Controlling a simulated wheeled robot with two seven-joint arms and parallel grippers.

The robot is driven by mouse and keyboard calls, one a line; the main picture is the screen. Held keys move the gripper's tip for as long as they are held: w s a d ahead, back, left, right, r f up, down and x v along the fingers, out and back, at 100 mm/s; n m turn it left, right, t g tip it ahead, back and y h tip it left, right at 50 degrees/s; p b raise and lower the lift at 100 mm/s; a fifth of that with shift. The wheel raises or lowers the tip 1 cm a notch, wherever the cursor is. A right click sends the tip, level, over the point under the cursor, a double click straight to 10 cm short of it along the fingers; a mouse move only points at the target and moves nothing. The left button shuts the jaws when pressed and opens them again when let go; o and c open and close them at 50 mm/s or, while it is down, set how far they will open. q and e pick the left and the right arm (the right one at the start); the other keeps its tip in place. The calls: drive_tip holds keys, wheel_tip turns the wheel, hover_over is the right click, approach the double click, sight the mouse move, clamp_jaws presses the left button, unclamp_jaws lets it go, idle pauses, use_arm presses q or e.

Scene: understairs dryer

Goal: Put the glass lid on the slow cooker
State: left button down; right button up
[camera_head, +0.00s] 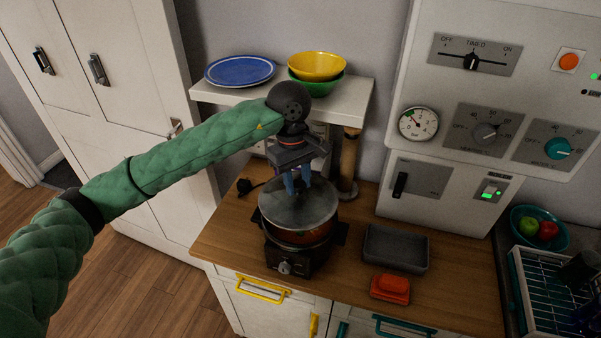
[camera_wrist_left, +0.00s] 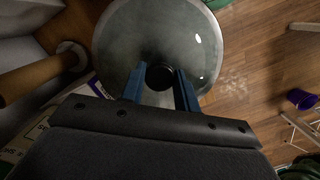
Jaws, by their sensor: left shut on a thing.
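The slow cooker (camera_head: 290,256) stands on the wooden counter, a dark base with a front knob and a reddish-brown pot. The round glass lid (camera_head: 298,207) is level over the pot's mouth. I cannot tell whether its rim touches the pot or is slightly above it. My left gripper (camera_head: 297,182) points down from above, its blue fingers shut on the lid's dark knob. In the left wrist view the knob (camera_wrist_left: 160,77) sits between the fingers, with the glass lid (camera_wrist_left: 120,45) spread beyond them. My right gripper is not in view.
Behind the cooker, a raised shelf (camera_head: 215,95) holds a blue plate (camera_head: 240,71) and yellow and green bowls. A post (camera_head: 348,165) stands close behind the lid. A grey tray (camera_head: 396,248) and red-orange block (camera_head: 390,289) lie to the right. A control panel rises behind.

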sight(299, 194)
use_arm(q)
drive_tip(key=shift+w+d+f, duration=0.15)
drive_tip(key=shift+f, duration=0.45)
drive_tip(key=shift+w+d+f, duration=0.1)
drive_tip(key=shift+f, duration=0.8)
drive_tip(key=shift+s+a+f, duration=0.15)
drive_tip(key=shift+f+b, duration=0.25)
drive_tip(key=shift+b, duration=0.25)
drive_tip(key=shift+f+b, duration=0.4)
drive_tip(key=shift+b, duration=0.15)
drive_tip(key=shift+f, duration=0.2)
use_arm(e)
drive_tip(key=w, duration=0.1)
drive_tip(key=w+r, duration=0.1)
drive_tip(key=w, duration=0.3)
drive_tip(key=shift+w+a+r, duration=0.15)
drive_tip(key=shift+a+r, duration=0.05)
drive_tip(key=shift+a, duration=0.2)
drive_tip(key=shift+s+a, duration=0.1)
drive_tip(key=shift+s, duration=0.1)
